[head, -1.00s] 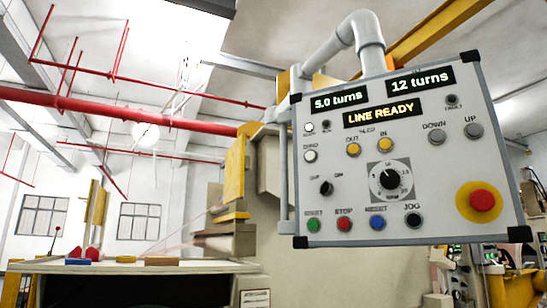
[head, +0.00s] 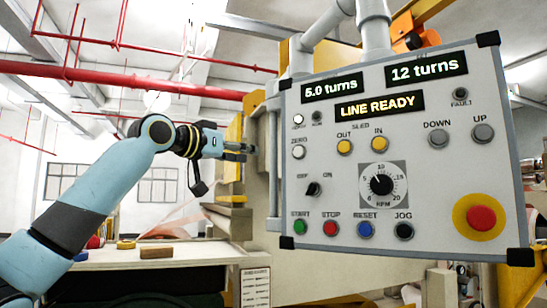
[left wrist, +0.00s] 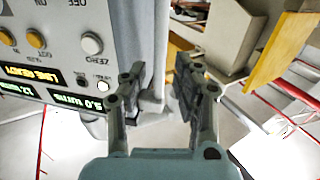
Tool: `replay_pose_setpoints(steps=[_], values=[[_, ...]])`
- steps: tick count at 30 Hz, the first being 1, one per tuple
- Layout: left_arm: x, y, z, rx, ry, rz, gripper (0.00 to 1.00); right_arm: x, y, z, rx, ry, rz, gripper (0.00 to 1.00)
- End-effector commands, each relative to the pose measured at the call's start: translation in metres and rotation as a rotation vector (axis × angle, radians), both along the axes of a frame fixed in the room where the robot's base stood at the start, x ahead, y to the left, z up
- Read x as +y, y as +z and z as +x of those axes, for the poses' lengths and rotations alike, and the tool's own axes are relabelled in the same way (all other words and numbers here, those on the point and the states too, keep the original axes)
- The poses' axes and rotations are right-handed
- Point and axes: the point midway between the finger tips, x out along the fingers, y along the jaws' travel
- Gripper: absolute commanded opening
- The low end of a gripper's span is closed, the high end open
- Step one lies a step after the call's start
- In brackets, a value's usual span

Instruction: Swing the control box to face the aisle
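The control box (head: 345,215) is a grey panel with black corners, hung from a grey pipe arm (head: 372,30). Its front, with buttons, a dial and lit displays, faces me. A grey vertical handle bar (head: 273,190) runs along its left edge. My left gripper (head: 252,149) is just left of this bar in the head view. In the left wrist view, my gripper (left wrist: 158,78) has its two fingers apart. The bar (left wrist: 153,40) shows in line with the gap between them, and the box (left wrist: 95,12) appears upside down at left. I cannot tell whether they touch. My right gripper is out of view.
A red emergency button (head: 481,217) sits on the box's right side. Yellow and beige machinery (head: 232,185) stands behind my left gripper. A worktable (head: 190,258) with small items lies below my left arm. Red pipes (head: 130,80) run overhead.

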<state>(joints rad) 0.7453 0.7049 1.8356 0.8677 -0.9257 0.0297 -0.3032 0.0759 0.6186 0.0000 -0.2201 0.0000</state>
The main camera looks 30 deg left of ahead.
Motion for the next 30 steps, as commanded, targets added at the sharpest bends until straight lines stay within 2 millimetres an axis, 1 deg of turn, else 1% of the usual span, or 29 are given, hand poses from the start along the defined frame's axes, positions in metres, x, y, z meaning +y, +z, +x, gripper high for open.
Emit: replay_pose_setpoints(steps=[5, 9, 15, 20, 28, 30], values=[[-0.009, 0.003, 0.029, 0.003, -0.003, -0.008, 0.3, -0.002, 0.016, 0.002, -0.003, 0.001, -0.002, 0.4], [-0.015, 0.003, 0.058, 0.003, -0.002, -0.008, 0.3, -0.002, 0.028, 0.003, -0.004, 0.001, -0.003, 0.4], [-0.022, 0.002, 0.088, 0.002, 0.001, -0.004, 0.3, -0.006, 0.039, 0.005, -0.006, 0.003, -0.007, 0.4], [-0.025, -0.001, 0.098, 0.003, 0.001, -0.002, 0.3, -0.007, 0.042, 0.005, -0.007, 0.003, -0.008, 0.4], [-0.025, -0.002, 0.1, 0.002, 0.002, 0.0, 0.3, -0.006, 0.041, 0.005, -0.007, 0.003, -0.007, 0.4], [-0.025, -0.002, 0.1, 0.002, 0.002, 0.0, 0.21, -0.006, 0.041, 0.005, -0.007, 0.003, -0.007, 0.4]])
